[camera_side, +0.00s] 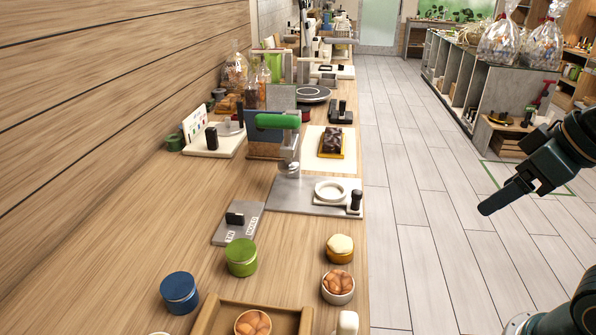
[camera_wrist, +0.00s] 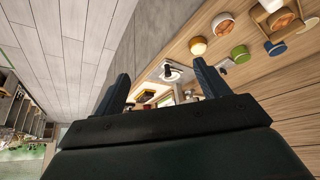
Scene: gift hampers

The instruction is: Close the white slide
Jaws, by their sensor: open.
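A white ring-shaped piece (camera_side: 330,191) with an upright black knob (camera_side: 355,201) at its front right lies on a grey metal plate (camera_side: 286,196); I take it for the white slide. It is out to the right of a green-handled press (camera_side: 280,121), apart from the press head. The ring piece also shows in the wrist view (camera_wrist: 174,71), between my fingers but far off. My gripper (camera_side: 497,200) is over the floor, right of the counter, well away from it. In the wrist view its fingers (camera_wrist: 163,85) are apart with nothing between them.
A grey sliding plate with a black handle and lettering (camera_side: 239,221) lies left of the ring's plate. Green jar (camera_side: 242,257), blue jar (camera_side: 179,292), a cream-topped jar (camera_side: 340,249) and a bowl of eggs (camera_side: 338,287) stand nearer. Open floor separates my gripper from the counter.

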